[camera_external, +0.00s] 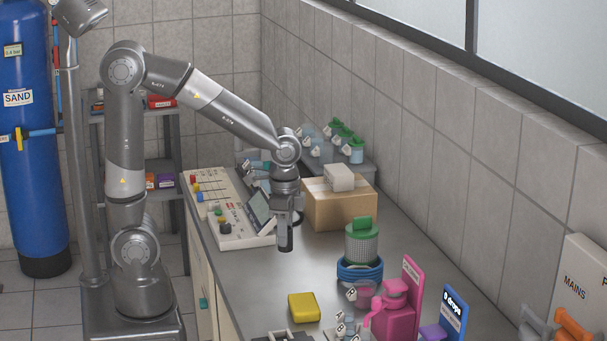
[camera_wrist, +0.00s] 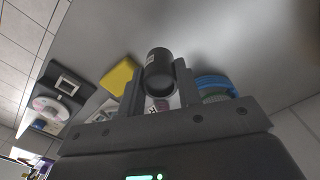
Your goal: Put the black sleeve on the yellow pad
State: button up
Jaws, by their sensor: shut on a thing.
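The black sleeve (camera_external: 285,236) is a short dark cylinder hanging upright below my gripper (camera_external: 285,212), above the counter. In the wrist view the sleeve (camera_wrist: 159,68) sits between the two fingers of my gripper (camera_wrist: 159,88), which is shut on it. The yellow pad (camera_external: 304,307) lies on the counter, nearer the camera and a little right of the sleeve, and nothing is on it. In the wrist view the yellow pad (camera_wrist: 119,75) shows left of the sleeve, apart from it.
A blue ring stack (camera_external: 360,271) with a green-lidded mesh cartridge (camera_external: 362,242) stands right of the sleeve. A pink bottle (camera_external: 394,315) is right of the pad. A control panel (camera_external: 222,206) and cardboard box (camera_external: 338,206) stand behind. The counter between sleeve and pad is clear.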

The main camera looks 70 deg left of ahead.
jog(key=s+d+r, duration=0.1)
jog(key=s+d, duration=0.2)
jog(key=d, duration=0.3)
jog(key=s+d+r+m, duration=0.1)
jog(key=s+d+r, duration=0.15)
jog(key=d, duration=0.45)
jog(key=s+d, duration=0.3)
jog(key=d, duration=0.3)
send_over(304, 302)
notch_tip(304, 302, down, 6)
jog(key=shift+d+f, duration=0.1)
jog(key=shift+f, duration=2.15)
jog(key=shift+f, duration=0.1)
jog(key=o, duration=0.9)
jog(key=shift+o, duration=0.2)
